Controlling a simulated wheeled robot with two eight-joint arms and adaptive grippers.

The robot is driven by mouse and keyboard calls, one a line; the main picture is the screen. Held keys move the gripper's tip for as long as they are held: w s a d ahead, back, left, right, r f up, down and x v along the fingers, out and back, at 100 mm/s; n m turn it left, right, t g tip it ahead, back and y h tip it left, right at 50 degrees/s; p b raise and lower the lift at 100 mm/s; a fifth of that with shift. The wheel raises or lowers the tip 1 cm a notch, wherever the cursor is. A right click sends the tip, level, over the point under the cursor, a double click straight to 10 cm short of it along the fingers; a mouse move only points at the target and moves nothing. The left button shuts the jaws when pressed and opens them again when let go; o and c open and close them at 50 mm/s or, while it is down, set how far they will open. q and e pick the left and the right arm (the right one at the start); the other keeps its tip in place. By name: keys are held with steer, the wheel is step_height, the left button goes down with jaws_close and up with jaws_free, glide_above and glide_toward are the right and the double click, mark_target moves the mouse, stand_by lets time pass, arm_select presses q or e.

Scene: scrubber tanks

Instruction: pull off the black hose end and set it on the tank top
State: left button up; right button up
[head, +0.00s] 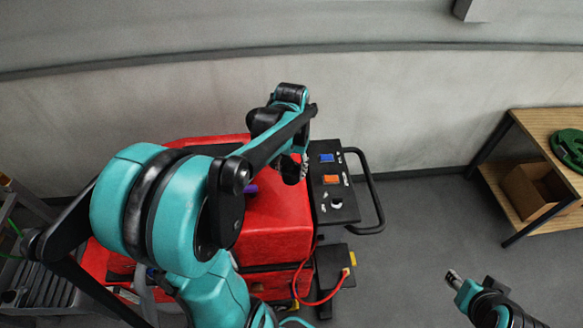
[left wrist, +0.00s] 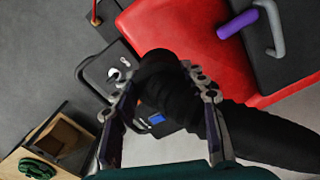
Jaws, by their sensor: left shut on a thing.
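The black hose end (left wrist: 160,75) sits between the two fingers of my left gripper (left wrist: 160,100) in the left wrist view, and the fingers are shut on it. A thick black length runs from it toward the lower right of that view. In the head view my left gripper (head: 299,168) points down over the right edge of the red tank top (head: 280,222). My arm hides much of the hose there, and I cannot tell whether its end is free. My right gripper (head: 454,278) is at the lower right, away from the machine; its jaw opening is unclear.
The black control panel (head: 335,190) with blue and orange switches and a side bar (head: 375,192) stands right of the tank top. A purple grip (left wrist: 237,25) is on the machine. A wooden shelf (head: 535,195) with a cardboard box is at right. Floor between is clear.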

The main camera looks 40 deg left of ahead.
arm_select(q)
steer(key=shift+f, duration=0.1)
stand_by(0.3)
steer(key=shift+f+b, duration=6)
steer(key=shift+f, duration=1.15)
steer(key=o, duration=1.3)
steer(key=shift+o, duration=0.4)
steer(key=o, duration=0.4)
steer(key=shift+r, duration=0.1)
